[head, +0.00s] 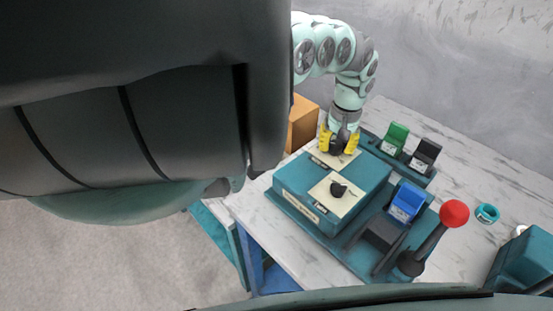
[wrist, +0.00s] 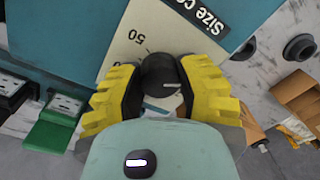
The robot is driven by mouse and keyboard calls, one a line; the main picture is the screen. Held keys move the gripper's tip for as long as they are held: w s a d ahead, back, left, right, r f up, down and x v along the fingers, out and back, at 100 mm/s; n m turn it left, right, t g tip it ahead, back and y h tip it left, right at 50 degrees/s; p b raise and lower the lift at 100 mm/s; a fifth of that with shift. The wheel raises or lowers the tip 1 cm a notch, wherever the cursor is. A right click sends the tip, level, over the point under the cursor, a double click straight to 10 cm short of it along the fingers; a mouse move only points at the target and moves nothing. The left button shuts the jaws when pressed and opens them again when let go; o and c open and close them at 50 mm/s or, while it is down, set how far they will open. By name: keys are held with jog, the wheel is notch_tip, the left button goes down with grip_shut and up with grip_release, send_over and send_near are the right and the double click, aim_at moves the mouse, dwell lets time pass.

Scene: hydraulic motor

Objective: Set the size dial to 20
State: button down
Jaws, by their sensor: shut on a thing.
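The size dial (wrist: 163,82) is a round black knob with a pale pointer line, on a cream plate (wrist: 125,40) marked "Size" and "50" in the wrist view. My gripper (wrist: 160,88) has its yellow fingers on both sides of the knob, shut on it. In the head view my gripper (head: 339,139) comes down from above onto the rear plate of the teal box (head: 310,177); the knob there is mostly hidden by the fingers. The number 20 does not show, and I cannot read the setting.
A second black knob (head: 338,189) sits on a nearer cream plate. Green (head: 396,134), black (head: 425,151) and blue (head: 407,200) switches stand to the right. A red-ball lever (head: 454,214) rises at the front right. A brown box (head: 302,122) is behind, left of my gripper.

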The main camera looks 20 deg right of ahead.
aim_at(338, 144)
jog(key=c, duration=0.5)
grip_release()
jog(key=r, duration=1.2)
jog(key=shift+d, duration=0.25)
